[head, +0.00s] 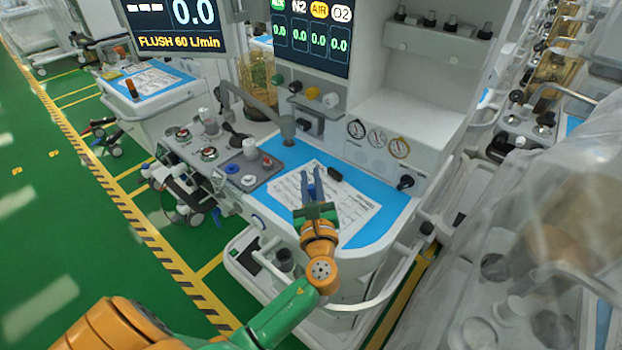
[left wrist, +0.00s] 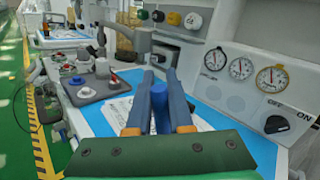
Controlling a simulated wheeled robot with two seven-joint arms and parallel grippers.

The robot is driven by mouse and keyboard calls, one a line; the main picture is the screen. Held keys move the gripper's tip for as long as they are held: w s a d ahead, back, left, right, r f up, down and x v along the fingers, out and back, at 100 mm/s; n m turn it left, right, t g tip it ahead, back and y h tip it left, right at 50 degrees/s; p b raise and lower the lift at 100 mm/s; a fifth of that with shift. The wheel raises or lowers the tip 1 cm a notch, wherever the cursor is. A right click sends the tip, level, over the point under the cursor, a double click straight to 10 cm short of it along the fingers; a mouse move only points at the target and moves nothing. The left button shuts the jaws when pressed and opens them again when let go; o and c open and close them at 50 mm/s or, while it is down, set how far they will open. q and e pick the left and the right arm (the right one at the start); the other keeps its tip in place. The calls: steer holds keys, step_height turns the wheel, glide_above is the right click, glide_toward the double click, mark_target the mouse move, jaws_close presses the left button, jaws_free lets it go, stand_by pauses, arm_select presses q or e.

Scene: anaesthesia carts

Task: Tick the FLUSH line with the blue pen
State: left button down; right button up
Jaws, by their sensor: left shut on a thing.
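My left gripper (head: 311,178) reaches in over the cart's blue worktop, its fingers pointing away from me above the printed sheet. In the left wrist view its two fingers (left wrist: 160,76) are closed around the blue pen (left wrist: 160,108), which sits between them. The pen's tip is hidden, so I cannot tell whether it touches the paper. The white printed sheet (head: 356,208) lies on the blue mat (head: 392,207); in the left wrist view the sheet (left wrist: 116,110) is partly covered by the fingers. The print is too small to read, so I cannot pick out the FLUSH line.
A small black object (head: 335,174) lies at the sheet's far edge. A grey tray (head: 270,175) with knobs is left of the sheet. Gauges (head: 377,138) and a black switch (head: 405,182) are on the panel behind. A monitor (head: 180,27) reads FLUSH 60 L/min. A sheeted machine stands right.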

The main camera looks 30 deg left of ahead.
arm_select(q)
steer(key=shift+f+b, duration=0.4)
steer(key=shift+f, duration=0.05)
stand_by(0.5)
steer(key=shift+d, duration=0.15)
steer(key=shift+s+d+p, duration=0.2)
steer(key=shift+d+p, duration=0.1)
steer(key=shift+p, duration=0.05)
stand_by(0.6)
step_height(320, 180, up, 7)
steer(key=p, duration=0.7)
steer(key=shift+w, duration=0.1)
